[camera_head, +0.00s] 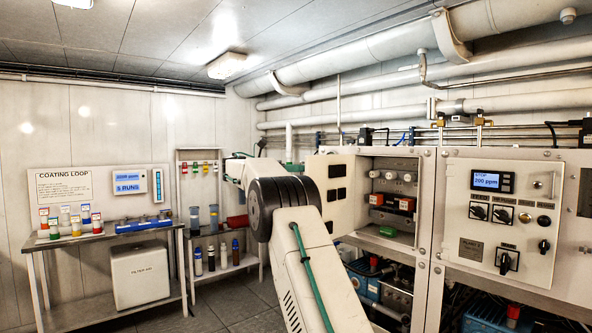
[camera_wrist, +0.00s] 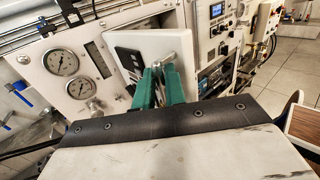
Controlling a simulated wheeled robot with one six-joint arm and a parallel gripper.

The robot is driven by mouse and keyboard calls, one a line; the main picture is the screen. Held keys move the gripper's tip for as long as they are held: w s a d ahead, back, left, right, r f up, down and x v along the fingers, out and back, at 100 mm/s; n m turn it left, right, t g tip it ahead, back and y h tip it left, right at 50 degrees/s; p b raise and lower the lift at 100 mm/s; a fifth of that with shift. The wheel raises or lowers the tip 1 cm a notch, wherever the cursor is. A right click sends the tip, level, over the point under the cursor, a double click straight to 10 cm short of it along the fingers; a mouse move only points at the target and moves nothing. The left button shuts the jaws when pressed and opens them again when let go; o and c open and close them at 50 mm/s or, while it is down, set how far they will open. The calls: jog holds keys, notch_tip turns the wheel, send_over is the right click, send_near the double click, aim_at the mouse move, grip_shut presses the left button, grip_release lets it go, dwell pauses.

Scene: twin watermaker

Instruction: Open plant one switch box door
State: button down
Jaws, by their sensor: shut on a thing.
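The switch box door (camera_head: 336,188) stands swung out at the left of an open box (camera_head: 394,203) in the head view. The box interior shows knobs and orange-red parts. In the wrist view the door (camera_wrist: 128,62) is a tilted white panel with a dark face, and a silver handle (camera_wrist: 172,58) is at its edge. My gripper (camera_wrist: 168,72) has green fingers closed together at the handle. The exact contact is partly hidden by the fingers. In the head view my arm hides most of the gripper.
A second control panel (camera_head: 502,215) with a display and rotary switches is right of the box. Round gauges (camera_wrist: 61,62) sit left of the door in the wrist view. Pumps and blue parts fill the space below. A bench (camera_head: 105,241) with bottles stands left.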

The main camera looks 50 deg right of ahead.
jog(key=shift+w+d+f, duration=0.15)
jog(key=shift+d+f, duration=0.1)
jog(key=shift+d, duration=0.1)
jog(key=c, duration=1.5)
grip_release()
jog(key=shift+d, duration=0.2)
jog(key=shift+f, duration=0.1)
jog(key=shift+w+a, duration=0.1)
jog(key=shift+a, duration=0.15)
